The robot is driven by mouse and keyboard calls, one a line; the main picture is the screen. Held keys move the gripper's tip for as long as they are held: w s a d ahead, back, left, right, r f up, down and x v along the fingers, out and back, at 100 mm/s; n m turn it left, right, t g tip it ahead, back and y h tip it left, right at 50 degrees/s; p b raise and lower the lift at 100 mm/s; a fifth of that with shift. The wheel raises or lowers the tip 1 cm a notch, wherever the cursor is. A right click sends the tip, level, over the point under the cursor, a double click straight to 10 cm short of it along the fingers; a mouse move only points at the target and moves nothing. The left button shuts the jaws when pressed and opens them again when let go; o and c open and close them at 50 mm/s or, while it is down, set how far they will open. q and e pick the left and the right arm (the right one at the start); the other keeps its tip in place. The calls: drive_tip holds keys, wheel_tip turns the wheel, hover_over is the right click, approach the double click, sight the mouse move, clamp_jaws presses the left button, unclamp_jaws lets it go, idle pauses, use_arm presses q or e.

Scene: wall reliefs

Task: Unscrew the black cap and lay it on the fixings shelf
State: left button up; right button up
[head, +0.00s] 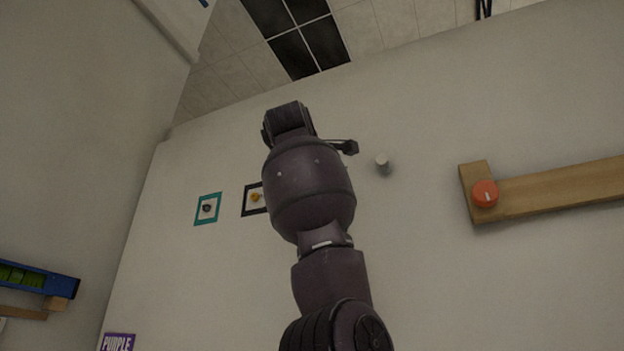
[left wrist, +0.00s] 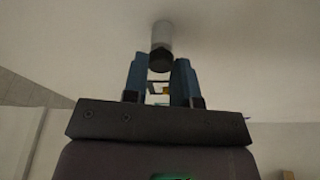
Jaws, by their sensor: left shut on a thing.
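My left gripper (left wrist: 160,68) has its two blue fingers shut on the black cap (left wrist: 159,60). In the left wrist view a pale grey stub (left wrist: 162,36) on the wall lines up right behind the cap. In the head view my arm rises through the middle and hides most of the left gripper (head: 340,145). A dark knob at its tip looks like the cap, apart from the stub (head: 383,165), whose end looks pale and bare. I cannot make out which thing is the fixings shelf. My right gripper is not in view.
A wooden rail (head: 560,192) with a red knob (head: 485,193) is on the wall at right. Two small framed pictures, one teal (head: 198,213), hang left of my arm. A blue tray (head: 55,284) with green contents is at lower left, above a purple sign (head: 118,342).

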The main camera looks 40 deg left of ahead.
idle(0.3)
use_arm(q)
drive_tip(key=n+g, duration=0.1)
drive_tip(key=n, duration=0.4)
drive_tip(key=shift+r, duration=0.1)
drive_tip(key=o, duration=0.6)
